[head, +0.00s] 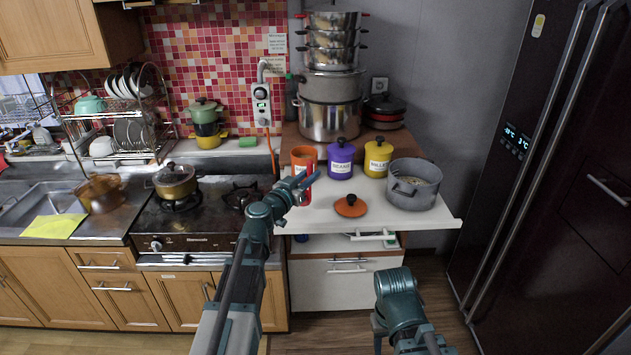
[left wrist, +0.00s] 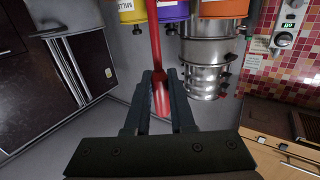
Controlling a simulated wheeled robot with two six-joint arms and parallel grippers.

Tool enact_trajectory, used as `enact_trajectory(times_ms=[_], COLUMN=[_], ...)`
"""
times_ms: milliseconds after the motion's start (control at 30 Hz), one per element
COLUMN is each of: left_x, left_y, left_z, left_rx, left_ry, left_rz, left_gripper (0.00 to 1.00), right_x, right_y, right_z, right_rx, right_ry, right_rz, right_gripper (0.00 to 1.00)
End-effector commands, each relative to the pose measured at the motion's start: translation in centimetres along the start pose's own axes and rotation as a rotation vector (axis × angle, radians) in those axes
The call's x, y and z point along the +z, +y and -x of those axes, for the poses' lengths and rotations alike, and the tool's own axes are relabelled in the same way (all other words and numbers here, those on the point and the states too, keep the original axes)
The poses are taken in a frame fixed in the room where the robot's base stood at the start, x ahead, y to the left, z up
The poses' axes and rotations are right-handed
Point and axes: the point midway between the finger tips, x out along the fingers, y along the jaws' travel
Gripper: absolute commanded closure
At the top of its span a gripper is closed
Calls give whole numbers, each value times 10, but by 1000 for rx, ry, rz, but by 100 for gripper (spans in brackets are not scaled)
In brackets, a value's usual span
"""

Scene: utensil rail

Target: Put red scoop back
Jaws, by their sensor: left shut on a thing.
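My left gripper (head: 304,183) is shut on the red scoop (head: 305,197), just in front of the orange canister (head: 303,156). In the head view, only a small red part of the scoop shows beside the fingers. In the left wrist view, its long red handle (left wrist: 156,45) runs between the two fingers of my left gripper (left wrist: 160,80) and out of the top of the picture. The scoop's far end is not clear. The orange canister stands without a lid, and an orange lid (head: 350,206) lies on the white counter (head: 330,222). My right gripper is not in view.
A purple canister (head: 341,160), a yellow canister (head: 377,158) and a grey pot (head: 414,185) stand close by on the counter. Stacked steel pots (head: 330,118) rise behind. The stove (head: 190,225) is to the left. The counter's front strip is mostly clear.

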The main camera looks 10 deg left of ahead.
Motion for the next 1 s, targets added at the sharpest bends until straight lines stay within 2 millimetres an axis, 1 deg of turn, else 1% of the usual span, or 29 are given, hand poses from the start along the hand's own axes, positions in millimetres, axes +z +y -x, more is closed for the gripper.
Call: enact_trajectory(times_ms=[33,233,400,433,500,633,1000], left_x=[0,1,4,8,24,39,39], left_y=[-2,-3,-13,-14,-12,-13,-13], left_z=[-3,-6,-23,-24,-20,-19,-19], left_rx=[0,-1,-2,-3,-3,-5,-5], left_ry=[0,0,0,0,0,0,0], left_rz=[0,0,0,0,0,0,0], left_gripper=[100,100,100,100,100,100,100], right_x=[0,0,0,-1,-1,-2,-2], right_y=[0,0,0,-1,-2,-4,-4], right_z=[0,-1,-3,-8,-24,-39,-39], right_rx=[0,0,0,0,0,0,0], right_ry=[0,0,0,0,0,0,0], right_rz=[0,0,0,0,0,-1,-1], right_gripper=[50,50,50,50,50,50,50])
